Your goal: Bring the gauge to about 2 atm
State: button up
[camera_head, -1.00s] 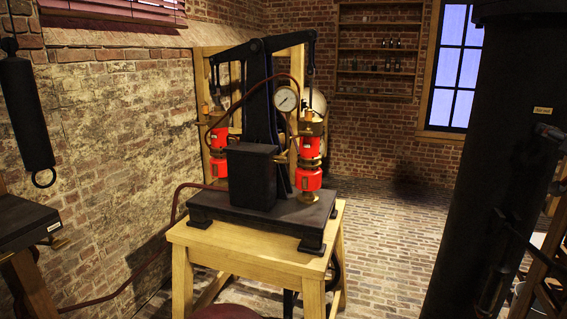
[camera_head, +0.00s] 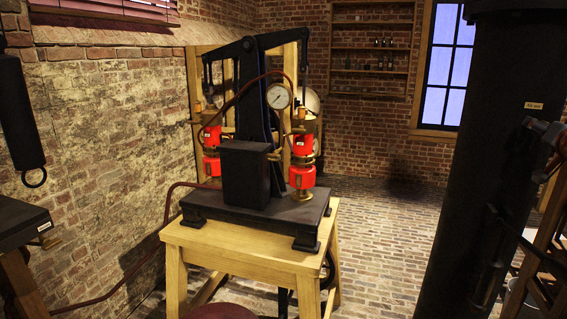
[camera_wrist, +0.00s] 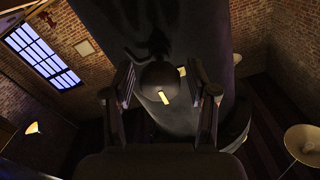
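The round white gauge (camera_head: 278,96) with a dark needle sits on the right side of the black pump (camera_head: 245,175). Its scale is too small to read. The pump has a tilted rocking beam (camera_head: 275,40) on top, left end lower, and red cylinders (camera_head: 302,177) on both sides. In the wrist view my gripper (camera_wrist: 163,92) has its two fingers apart. A dark rounded knob-like thing (camera_wrist: 158,76) shows between them, in front of a large dark column (camera_wrist: 190,35). I cannot tell whether the fingers touch it.
The pump stands on a wooden table (camera_head: 245,260). A tall black column (camera_head: 480,170) with a small label fills the right side. A dark hanging cylinder (camera_head: 18,110) is at the left. Brick floor (camera_head: 385,240) lies open between table and column.

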jog(key=c, duration=0.9)
jog(key=shift+f+n+b, duration=0.25)
jog(key=shift+n+b, duration=0.15)
jog(key=shift+b, duration=0.7)
jog(key=n+b, duration=0.2)
jog(key=b, duration=0.1)
jog(key=shift+r+n+b, duration=0.25)
jog(key=shift+n+b, duration=0.7)
jog(key=shift+n, duration=0.85)
